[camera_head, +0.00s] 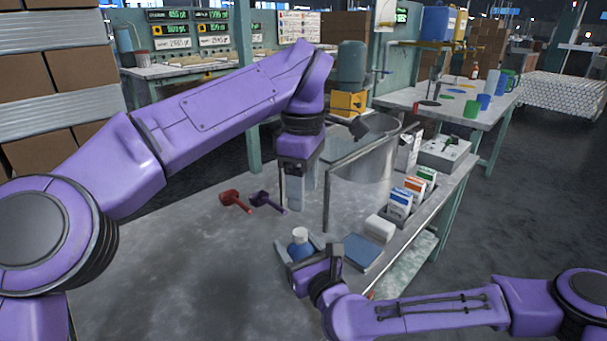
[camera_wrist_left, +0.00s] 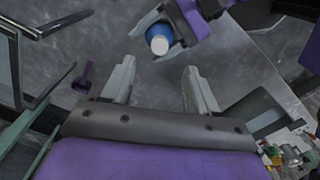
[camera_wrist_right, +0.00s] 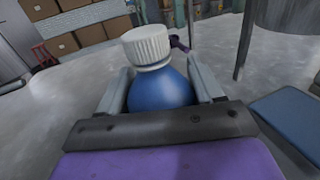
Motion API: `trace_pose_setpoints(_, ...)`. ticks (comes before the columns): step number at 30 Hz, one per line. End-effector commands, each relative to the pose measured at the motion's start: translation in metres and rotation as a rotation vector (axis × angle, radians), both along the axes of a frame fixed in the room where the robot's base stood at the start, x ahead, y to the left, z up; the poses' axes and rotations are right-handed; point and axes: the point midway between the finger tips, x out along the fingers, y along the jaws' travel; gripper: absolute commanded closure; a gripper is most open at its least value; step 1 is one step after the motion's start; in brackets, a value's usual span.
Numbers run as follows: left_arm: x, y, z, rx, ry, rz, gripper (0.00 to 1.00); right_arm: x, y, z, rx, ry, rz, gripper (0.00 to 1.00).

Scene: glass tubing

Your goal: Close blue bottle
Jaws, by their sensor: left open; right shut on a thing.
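The blue bottle (camera_wrist_right: 160,93) stands upright between the fingers of my right gripper (camera_head: 306,254), which is shut on it. A white ribbed cap (camera_wrist_right: 147,46) sits on top of the bottle; how tightly it is fastened I cannot tell. The bottle also shows in the head view (camera_head: 299,247), and its cap from above in the left wrist view (camera_wrist_left: 160,45). My left gripper (camera_head: 296,200) is open and empty, pointing down above the table, apart from and behind the bottle. Its two spread fingers also show in the left wrist view (camera_wrist_left: 158,78).
A red tool (camera_head: 235,200) and a purple tool (camera_head: 266,201) lie left of my left gripper. A metal frame (camera_head: 327,195) and a big metal drum (camera_head: 368,160) stand to its right. A blue flat box (camera_head: 362,251), a white box (camera_head: 380,228) and cartons (camera_head: 400,198) line the right edge.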

Motion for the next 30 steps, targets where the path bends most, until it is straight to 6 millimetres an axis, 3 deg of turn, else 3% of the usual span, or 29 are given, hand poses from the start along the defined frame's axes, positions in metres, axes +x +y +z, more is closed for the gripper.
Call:
trace_pose_setpoints(6,0.0,0.0,0.027,0.001,-0.001,0.0,0.41,0.0,0.0,0.0,0.0,0.0,0.0,1.0)
trace_pose_setpoints(15,0.0,0.0,0.03,0.0,0.0,-0.002,0.41,0.0,0.0,0.0,0.0,0.0,0.0,1.0)
trace_pose_setpoints(16,0.0,0.0,0.03,0.0,0.0,-0.002,0.41,0.0,0.0,0.0,0.0,0.0,0.0,0.31)
trace_pose_setpoints(18,0.0,0.0,0.03,0.0,0.0,-0.002,0.41,0.0,0.0,0.0,0.0,0.0,0.0,0.08)
trace_pose_setpoints(19,0.0,0.0,0.03,0.0,0.0,-0.002,0.41,0.0,0.0,0.0,0.0,0.0,0.0,0.05)
trace_pose_setpoints(30,0.0,0.0,0.029,0.0,0.0,-0.001,0.41,-0.007,-0.004,0.0,0.0,0.0,0.0,0.05)
